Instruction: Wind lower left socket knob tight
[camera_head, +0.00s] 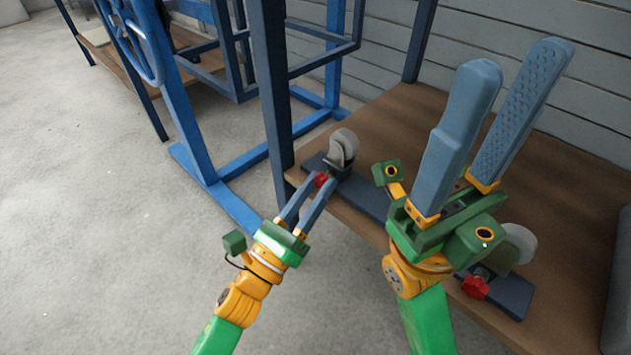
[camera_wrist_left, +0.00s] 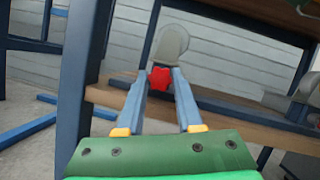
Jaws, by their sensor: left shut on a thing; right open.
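A red knob (camera_head: 321,180) sits at the left end of a dark blue bar on the wooden bench, below a grey-white disc (camera_head: 343,147) in a metal bracket. My left gripper (camera_head: 318,186) is shut on this knob; in the left wrist view the red knob (camera_wrist_left: 160,78) shows between the fingertips, with the disc (camera_wrist_left: 172,45) behind it. A second red knob (camera_head: 475,287) sits at the near right end of the bar, beside another pale disc (camera_head: 518,243). My right gripper (camera_head: 520,115) is open and empty, raised above the bench with its fingers pointing up, hiding part of the bar.
The wooden bench (camera_head: 400,130) has clear room behind the bar. A dark blue post (camera_head: 272,90) stands close to the left of my left gripper. A blue frame with a wheel (camera_head: 130,40) stands at the back left. A grey object (camera_head: 618,290) is at the right edge.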

